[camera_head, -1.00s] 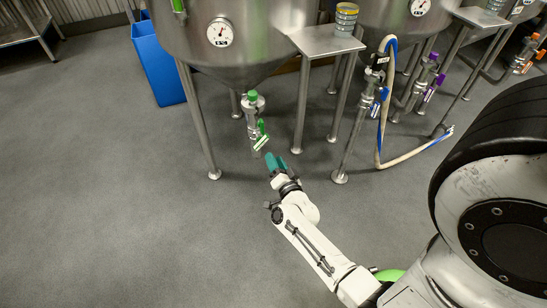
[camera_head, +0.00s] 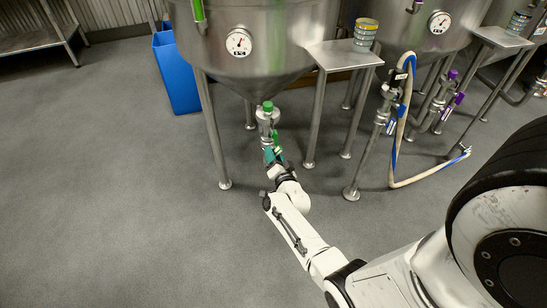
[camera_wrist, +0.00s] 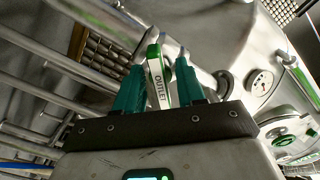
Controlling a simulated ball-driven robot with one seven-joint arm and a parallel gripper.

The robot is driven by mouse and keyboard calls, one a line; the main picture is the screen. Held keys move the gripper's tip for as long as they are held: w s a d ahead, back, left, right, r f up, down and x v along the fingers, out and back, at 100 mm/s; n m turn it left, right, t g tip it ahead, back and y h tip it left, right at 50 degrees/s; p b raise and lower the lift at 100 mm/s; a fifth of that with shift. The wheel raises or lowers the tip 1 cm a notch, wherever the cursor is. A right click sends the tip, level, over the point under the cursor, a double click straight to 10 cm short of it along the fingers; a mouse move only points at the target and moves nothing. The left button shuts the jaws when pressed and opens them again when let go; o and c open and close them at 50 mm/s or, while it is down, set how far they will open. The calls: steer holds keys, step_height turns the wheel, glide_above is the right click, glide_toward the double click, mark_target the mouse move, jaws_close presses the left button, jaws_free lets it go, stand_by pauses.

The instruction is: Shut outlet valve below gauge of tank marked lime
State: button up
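The tank (camera_head: 275,25) with green markings stands at top centre in the head view, its round gauge (camera_head: 239,42) on the front. A pipe with a green cap (camera_head: 267,107) hangs below its cone. The green-edged valve handle (camera_head: 277,140) shows there in part, behind my gripper (camera_head: 271,155). In the wrist view the handle (camera_wrist: 157,82) reads OUTLET and has a green end. It stands between the teal fingers of my gripper (camera_wrist: 160,68), which are open with narrow gaps on both sides. The valve body is partly hidden.
A steel leg (camera_head: 214,135) stands left of the valve and a small side table (camera_head: 344,54) with stacked cans right of it. A hose (camera_head: 402,130) hangs by the neighbouring tank. A blue bin (camera_head: 177,75) stands behind. The floor at left is clear.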

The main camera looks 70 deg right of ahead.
steer(key=shift+w+d, duration=0.15)
steer(key=shift+d, duration=0.1)
steer(key=shift+c, duration=0.5)
jaws_close()
steer(key=shift+m, duration=0.3)
steer(key=m+b, duration=0.2)
steer(key=m, duration=0.1)
steer(key=shift+m, duration=0.3)
steer(key=shift+m+b, duration=0.5)
steer(key=shift+m, duration=1.8)
